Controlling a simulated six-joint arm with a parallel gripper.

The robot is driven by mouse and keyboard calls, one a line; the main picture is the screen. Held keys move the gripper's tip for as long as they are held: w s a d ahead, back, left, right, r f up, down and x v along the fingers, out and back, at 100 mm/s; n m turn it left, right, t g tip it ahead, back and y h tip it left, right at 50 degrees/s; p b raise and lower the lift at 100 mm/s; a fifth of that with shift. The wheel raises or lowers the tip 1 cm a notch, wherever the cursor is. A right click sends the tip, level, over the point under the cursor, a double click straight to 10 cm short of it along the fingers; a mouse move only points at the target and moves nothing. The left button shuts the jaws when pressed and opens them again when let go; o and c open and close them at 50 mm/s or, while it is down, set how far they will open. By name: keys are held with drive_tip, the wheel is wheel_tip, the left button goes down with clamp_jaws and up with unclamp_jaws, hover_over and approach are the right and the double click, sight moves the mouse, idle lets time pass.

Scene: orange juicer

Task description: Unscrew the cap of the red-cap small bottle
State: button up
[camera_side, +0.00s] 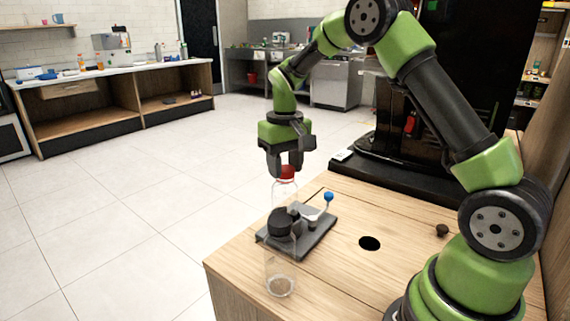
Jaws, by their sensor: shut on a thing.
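The small bottle (285,192) is clear, with a red cap (288,172) on top. It stands upright over a dark grey plate (317,238) on the wooden table (345,283). My gripper (284,169) points straight down from above, with its fingers around the red cap and shut on it. The cap sits at the top of the bottle; whether there is a gap between them I cannot tell. The lower part of the small bottle is hidden behind a black-capped bottle.
A clear bottle with a black cap (281,223) stands in front, near the table's front-left edge. A clamp-like fixture with a blue knob (328,196) is on the plate. A round hole (370,243) and a small dark knob (442,230) lie to the right. A black machine (440,110) stands behind.

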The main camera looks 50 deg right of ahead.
sight(285, 168)
drive_tip(key=shift+r, duration=0.25)
drive_tip(key=shift+r, duration=0.8)
drive_tip(key=shift+r, duration=2.05)
